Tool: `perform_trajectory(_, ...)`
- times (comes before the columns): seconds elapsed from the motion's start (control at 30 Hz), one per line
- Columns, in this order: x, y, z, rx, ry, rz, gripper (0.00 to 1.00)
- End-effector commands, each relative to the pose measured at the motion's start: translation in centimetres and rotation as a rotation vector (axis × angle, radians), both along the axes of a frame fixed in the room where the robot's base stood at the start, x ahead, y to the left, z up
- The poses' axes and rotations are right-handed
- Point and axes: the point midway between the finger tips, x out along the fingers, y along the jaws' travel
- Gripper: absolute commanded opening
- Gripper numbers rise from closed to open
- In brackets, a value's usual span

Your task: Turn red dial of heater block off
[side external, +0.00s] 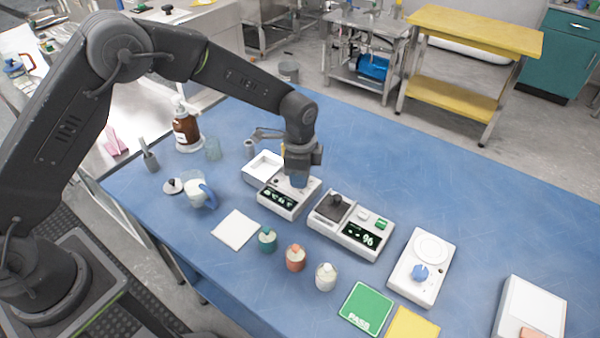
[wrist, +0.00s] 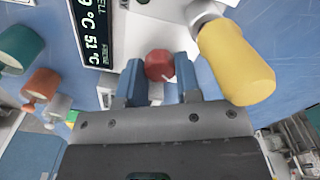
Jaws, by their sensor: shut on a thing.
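The heater block (side external: 291,210) is a white unit with a dark display, standing on the blue table in the side external view. Its display (wrist: 94,35) shows temperature readings in the wrist view. The red dial (wrist: 159,64) is between the blue fingertips of my gripper (wrist: 160,82) in the wrist view, and the fingers are shut on it. In the side external view my gripper (side external: 299,181) points down at the back right part of the heater block and hides the dial. The small pointer mark on the dial is angled, and its exact setting cannot be told.
Several small capped bottles stand in front. The table behind is mostly clear.

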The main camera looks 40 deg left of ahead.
Motion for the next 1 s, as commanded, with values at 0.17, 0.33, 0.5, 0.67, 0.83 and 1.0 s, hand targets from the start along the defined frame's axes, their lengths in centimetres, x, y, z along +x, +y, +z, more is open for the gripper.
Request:
perform_trajectory(0.17,0.0,0.0,0.0,-0.001,0.0,-0.001,0.42)
perform_trajectory(0.33,0.0,0.0,0.0,-0.001,0.0,-0.002,0.57)
perform_trajectory(0.5,0.0,0.0,0.0,0.0,0.0,-0.002,0.57)
perform_trajectory(0.67,0.0,0.0,0.6,0.0,-0.001,-0.002,0.57)
perform_trajectory(0.83,0.1,0.0,3.4,-0.001,-0.006,-0.002,0.57)
perform_trajectory(1.0,0.1,0.0,7.3,-0.001,-0.006,-0.002,0.57)
